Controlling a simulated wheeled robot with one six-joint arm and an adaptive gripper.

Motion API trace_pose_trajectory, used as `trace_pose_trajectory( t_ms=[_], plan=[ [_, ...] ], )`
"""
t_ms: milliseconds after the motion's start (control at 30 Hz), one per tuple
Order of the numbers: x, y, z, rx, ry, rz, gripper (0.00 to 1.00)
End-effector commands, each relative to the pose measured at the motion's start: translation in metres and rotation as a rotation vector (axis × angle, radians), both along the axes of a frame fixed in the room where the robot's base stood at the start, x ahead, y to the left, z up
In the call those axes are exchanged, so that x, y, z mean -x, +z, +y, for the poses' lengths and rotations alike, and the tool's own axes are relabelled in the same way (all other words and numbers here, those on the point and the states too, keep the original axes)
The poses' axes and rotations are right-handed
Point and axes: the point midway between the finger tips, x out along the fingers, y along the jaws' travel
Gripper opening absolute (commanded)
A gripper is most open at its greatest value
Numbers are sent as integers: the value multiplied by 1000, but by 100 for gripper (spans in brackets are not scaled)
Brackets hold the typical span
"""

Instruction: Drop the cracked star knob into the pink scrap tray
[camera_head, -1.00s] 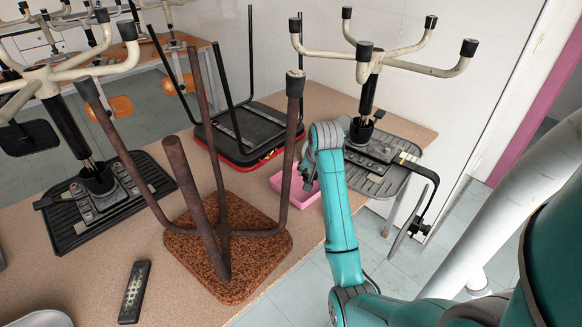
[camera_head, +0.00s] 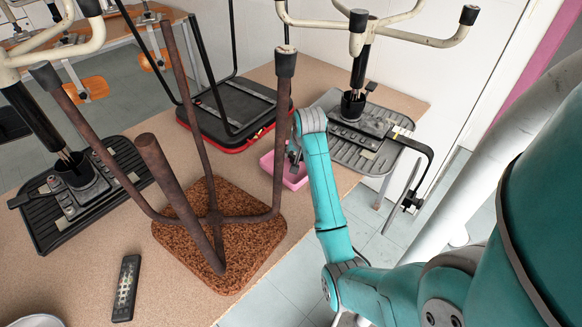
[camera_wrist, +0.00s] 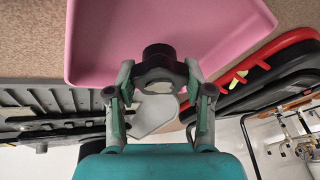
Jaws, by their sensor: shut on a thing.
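The star knob (camera_wrist: 159,66) is black with a lobed rim and shows in the wrist view between my fingertips. My gripper (camera_wrist: 158,84) is shut on it. The knob is in front of the pink scrap tray (camera_wrist: 105,35), near the tray's edge in that view; I cannot tell its height above the tray. A crack on the knob cannot be made out. The knob is hidden or too small to tell there.
An upturned stool with a cork seat (camera_head: 255,245) and brown legs stands left of the tray. A black chair seat with a red edge (camera_head: 235,105) lies behind. A chair base on a grey plate (camera_head: 365,150) stands right. A remote (camera_head: 126,288) lies front left.

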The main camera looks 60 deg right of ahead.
Motion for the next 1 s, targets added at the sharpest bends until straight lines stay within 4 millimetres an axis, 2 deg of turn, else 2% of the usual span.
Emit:
trace_pose_trajectory(
  t_ms=[333, 367, 467, 800, 1000],
  plan=[
    [0, -3, 0, 0, 0, 0, 0],
    [0, -3, 0, 0, 0, 0, 57],
    [0, -3, 0, 0, 0, 0, 81],
    [0, -2, 0, 1, 0, 0, 81],
    [7, 18, 6, 2, 0, -2, 81]
  ],
)
